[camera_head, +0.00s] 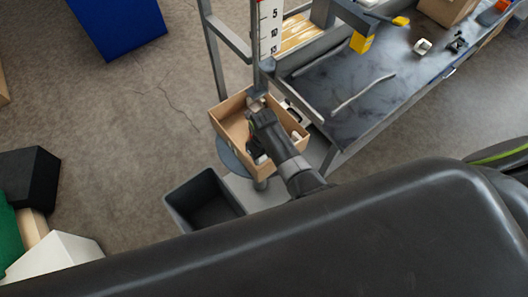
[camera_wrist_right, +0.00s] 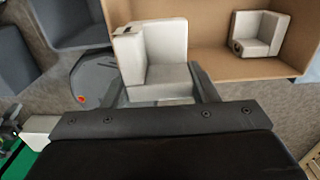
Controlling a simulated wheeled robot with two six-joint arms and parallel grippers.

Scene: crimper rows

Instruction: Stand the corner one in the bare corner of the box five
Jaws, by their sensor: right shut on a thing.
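In the wrist view my right gripper (camera_wrist_right: 160,90) is shut on a pale, L-shaped corner piece (camera_wrist_right: 172,45). It holds the piece over the near left part of the open cardboard box (camera_wrist_right: 215,65), hiding part of the rim. Whether the piece touches the box floor cannot be told. A second pale corner piece (camera_wrist_right: 270,32) stands inside the box in its right corner. In the head view my right gripper (camera_head: 254,147) reaches into the same box (camera_head: 228,108). The arm covers much of the inside there. My left gripper is not in view.
A dark open bin (camera_head: 185,205) stands below the box, and a grey round disc (camera_head: 228,154) lies beside it. A metal frame post (camera_head: 215,65) rises close to the box. A dark-topped bench (camera_head: 350,95) is to the right.

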